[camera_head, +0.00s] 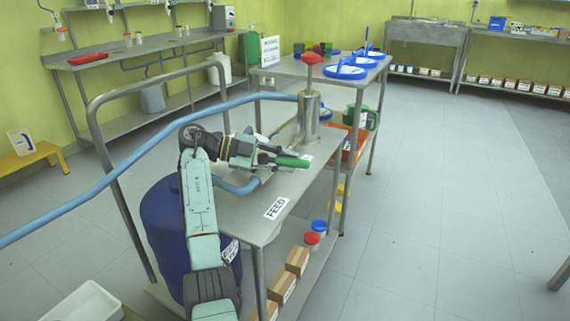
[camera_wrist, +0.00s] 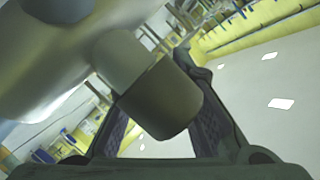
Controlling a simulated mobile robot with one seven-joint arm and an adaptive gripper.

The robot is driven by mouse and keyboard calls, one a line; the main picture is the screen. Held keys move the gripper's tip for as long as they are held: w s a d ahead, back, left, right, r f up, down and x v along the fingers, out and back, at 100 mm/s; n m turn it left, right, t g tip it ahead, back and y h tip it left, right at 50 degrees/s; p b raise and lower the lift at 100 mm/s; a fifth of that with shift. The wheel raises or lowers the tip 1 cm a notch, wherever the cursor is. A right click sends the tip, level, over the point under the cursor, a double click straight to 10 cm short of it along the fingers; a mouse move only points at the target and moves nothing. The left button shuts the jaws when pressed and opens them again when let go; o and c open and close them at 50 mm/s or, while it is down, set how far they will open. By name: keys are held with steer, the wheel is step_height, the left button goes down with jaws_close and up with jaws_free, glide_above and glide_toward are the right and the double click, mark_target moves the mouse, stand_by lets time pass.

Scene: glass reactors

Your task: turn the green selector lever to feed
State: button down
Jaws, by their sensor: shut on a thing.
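The green selector lever (camera_head: 292,162) is on the steel bench and its green end points right in the head view. My gripper (camera_head: 268,152) is shut on the lever, with the green end sticking out past the fingers. In the wrist view a dark, rounded lever end (camera_wrist: 165,100) lies between the fingers of my gripper (camera_wrist: 158,122). The FEED label (camera_head: 276,208) is on the bench top, nearer the camera than the lever. The lever's pivot is hidden behind my gripper.
A steel cylinder (camera_head: 308,116) with a red knob (camera_head: 311,58) stands behind the lever. A blue hose (camera_head: 150,148) crosses at the left. A blue drum (camera_head: 160,228) stands beside the bench. Boxes (camera_head: 297,261) sit on the lower shelf. The floor at right is clear.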

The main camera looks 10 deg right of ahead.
steer(key=shift+s+a+r+m+g+y+p, duration=0.1)
steer(key=shift+s+a+m+g+y+p, duration=0.1)
steer(key=shift+m+g+p, duration=0.35)
steer(key=shift+s+a+r+m+g+y+p, duration=0.1)
steer(key=shift+s+m+g+p, duration=0.1)
steer(key=shift+m+g+p, duration=0.35)
steer(key=shift+s+a+f+g, duration=0.1)
steer(key=shift+s+f+g, duration=0.05)
steer(key=shift+g, duration=0.35)
steer(key=shift+f+m, duration=0.1)
steer(key=shift+m, duration=0.2)
steer(key=c, duration=1.4)
jaws_free()
step_height(320, 180, up, 10)
steer(key=shift+c, duration=0.3)
